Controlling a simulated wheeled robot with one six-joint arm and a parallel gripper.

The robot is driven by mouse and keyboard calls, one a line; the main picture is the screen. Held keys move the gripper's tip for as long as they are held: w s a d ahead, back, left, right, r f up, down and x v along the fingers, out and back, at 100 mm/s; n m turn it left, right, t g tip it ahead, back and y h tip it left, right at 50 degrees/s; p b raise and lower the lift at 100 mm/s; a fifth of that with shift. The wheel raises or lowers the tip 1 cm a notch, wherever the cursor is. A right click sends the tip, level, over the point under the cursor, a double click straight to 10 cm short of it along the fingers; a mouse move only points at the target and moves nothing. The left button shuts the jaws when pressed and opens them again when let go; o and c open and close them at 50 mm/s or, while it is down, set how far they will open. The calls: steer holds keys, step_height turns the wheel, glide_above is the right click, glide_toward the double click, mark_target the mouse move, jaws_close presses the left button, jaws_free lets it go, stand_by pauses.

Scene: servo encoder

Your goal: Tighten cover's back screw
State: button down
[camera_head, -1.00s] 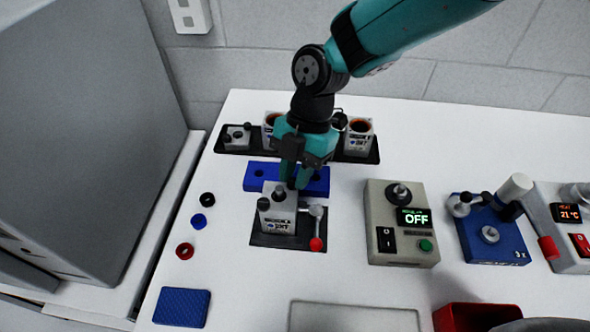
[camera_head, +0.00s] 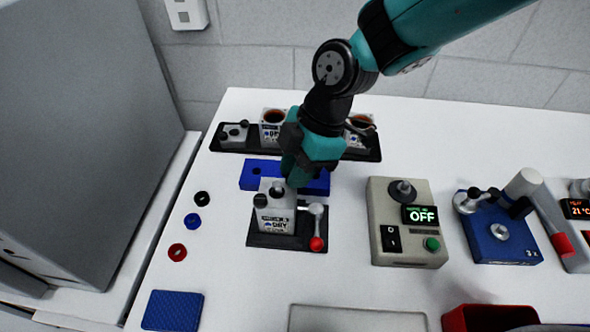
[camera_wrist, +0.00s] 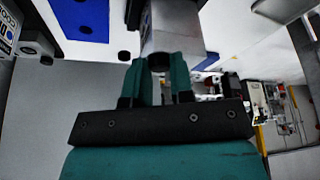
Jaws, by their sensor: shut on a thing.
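The small grey unit with its cover (camera_head: 275,215) stands on a black fixture plate (camera_head: 262,241) with a red-tipped lever clamp (camera_head: 316,228) at its right. Dark knob-like screws show on its top and left side. My gripper (camera_head: 293,182) reaches down to the back of this unit. In the wrist view, my teal fingers (camera_wrist: 161,72) are shut on a dark round screw head (camera_wrist: 158,62) at the end of the grey body (camera_wrist: 170,25). The fingers hide most of this back screw. In the head view it is out of sight behind the unit and fingers.
A blue block (camera_head: 258,172) lies just behind the unit. A black rack (camera_head: 233,146) with other parts stands farther back. A grey box reading OFF (camera_head: 405,225) and a blue device (camera_head: 497,240) are at right. Small rings (camera_head: 193,221) and a blue pad (camera_head: 172,310) lie left.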

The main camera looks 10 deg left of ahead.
steer(key=shift+m+t, duration=0.3)
steer(key=shift+m, duration=0.3)
steer(key=c, duration=1)
jaws_free()
steer(key=shift+o, duration=0.2)
steer(key=b+v, duration=0.1)
steer(key=v, duration=1.6)
steer(key=shift+d, duration=0.25)
steer(key=shift+d+r, duration=0.1)
steer(key=shift+r, duration=0.05)
